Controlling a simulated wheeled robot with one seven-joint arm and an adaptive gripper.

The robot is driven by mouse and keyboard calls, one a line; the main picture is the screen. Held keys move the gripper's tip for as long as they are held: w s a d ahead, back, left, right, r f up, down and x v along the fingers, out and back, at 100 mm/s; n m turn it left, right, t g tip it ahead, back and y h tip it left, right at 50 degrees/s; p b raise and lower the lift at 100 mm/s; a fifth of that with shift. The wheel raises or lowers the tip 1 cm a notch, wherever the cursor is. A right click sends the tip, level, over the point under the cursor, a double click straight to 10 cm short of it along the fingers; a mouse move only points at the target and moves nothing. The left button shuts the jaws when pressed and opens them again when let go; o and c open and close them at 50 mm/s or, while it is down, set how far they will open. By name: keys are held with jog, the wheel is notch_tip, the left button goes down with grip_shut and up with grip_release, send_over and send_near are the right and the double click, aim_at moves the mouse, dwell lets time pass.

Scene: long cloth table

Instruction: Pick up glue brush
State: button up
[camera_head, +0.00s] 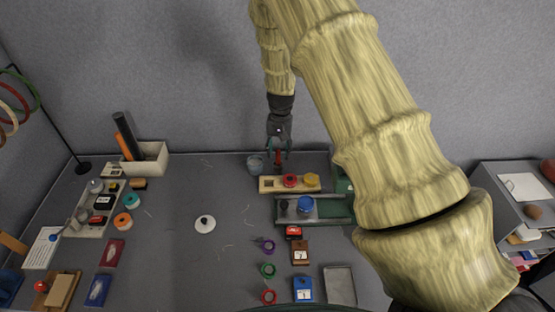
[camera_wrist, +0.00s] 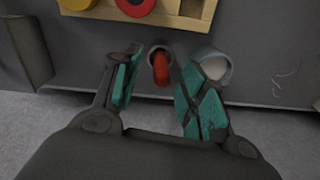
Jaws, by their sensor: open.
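A red, upright handle, which looks like the glue brush (camera_head: 278,158), stands at the back edge of the table. In the wrist view the red handle (camera_wrist: 161,72) shows between the two fingers of my gripper (camera_wrist: 160,60), with a dark round part around its top. My gripper (camera_head: 278,148) is open, with teal pads on either side of the handle. I cannot tell whether either pad touches it. The brush's lower end is hidden. A grey jar (camera_head: 255,165) stands just left of it and shows right of the right finger in the wrist view (camera_wrist: 217,67).
A wooden block (camera_head: 265,189) with red and yellow round pieces lies just in front of the brush. A green-grey tray (camera_head: 335,209) lies nearer. A white box (camera_head: 154,160) with dark and orange rolls stands at the back left. The table between box and jar is mostly clear.

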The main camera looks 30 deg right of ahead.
aim_at(278, 164)
jog(key=shift+w+f+p, duration=0.15)
jog(key=shift+f+p, duration=0.65)
jog(key=shift+f, duration=1.1)
grip_shut()
